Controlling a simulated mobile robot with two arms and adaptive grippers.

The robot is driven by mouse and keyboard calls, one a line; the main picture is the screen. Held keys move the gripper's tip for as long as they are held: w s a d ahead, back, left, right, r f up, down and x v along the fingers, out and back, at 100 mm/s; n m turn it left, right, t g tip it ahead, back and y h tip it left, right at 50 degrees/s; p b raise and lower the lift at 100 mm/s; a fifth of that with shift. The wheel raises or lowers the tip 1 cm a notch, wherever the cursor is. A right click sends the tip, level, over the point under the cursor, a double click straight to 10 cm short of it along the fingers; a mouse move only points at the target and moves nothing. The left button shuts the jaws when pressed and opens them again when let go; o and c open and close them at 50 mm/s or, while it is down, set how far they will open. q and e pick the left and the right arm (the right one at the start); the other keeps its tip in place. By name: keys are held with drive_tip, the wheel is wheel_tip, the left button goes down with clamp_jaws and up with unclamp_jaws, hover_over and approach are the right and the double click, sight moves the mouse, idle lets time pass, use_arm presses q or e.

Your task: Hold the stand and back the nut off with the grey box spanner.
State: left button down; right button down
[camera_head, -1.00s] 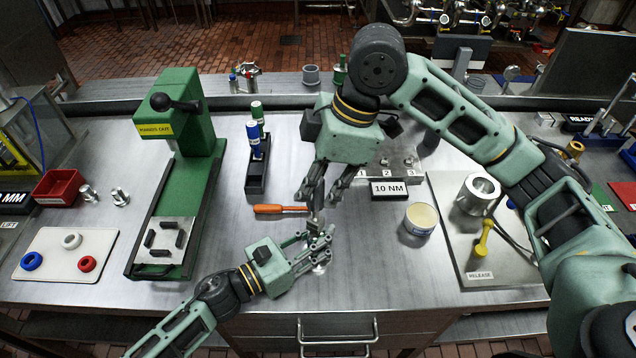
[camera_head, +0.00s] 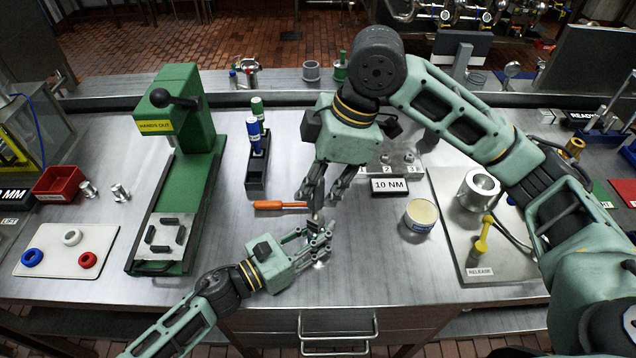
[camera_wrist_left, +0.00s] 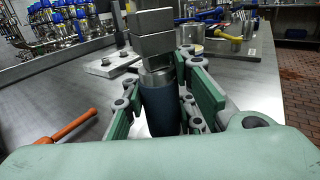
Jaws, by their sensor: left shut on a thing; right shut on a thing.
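My left gripper (camera_head: 322,244) is low in the middle of the head view, near the bench's front. It is shut on the stand, a dark blue upright cylinder (camera_wrist_left: 163,108) between its fingers in the left wrist view. My right gripper (camera_head: 322,204) is directly above it, pointing down and shut on the grey box spanner. The spanner shows as stacked square grey blocks (camera_wrist_left: 154,42) in the left wrist view, upright over the stand's bright metal collar (camera_wrist_left: 158,78). The nut cannot be made out; the spanner's lower end seems to cover it.
An orange-handled tool (camera_head: 280,205) lies just left of the right gripper. A green press (camera_head: 185,170) and a blue-and-green marker holder (camera_head: 257,172) stand to the left. A tin (camera_head: 420,216) and a "10 NM" sign (camera_head: 389,188) are to the right. Bare bench lies right of the stand.

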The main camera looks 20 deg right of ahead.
drive_tip(key=shift+r, duration=0.45)
use_arm(q)
drive_tip(key=c, duration=1.3)
unclamp_jaws()
drive_tip(key=shift+c, duration=0.2)
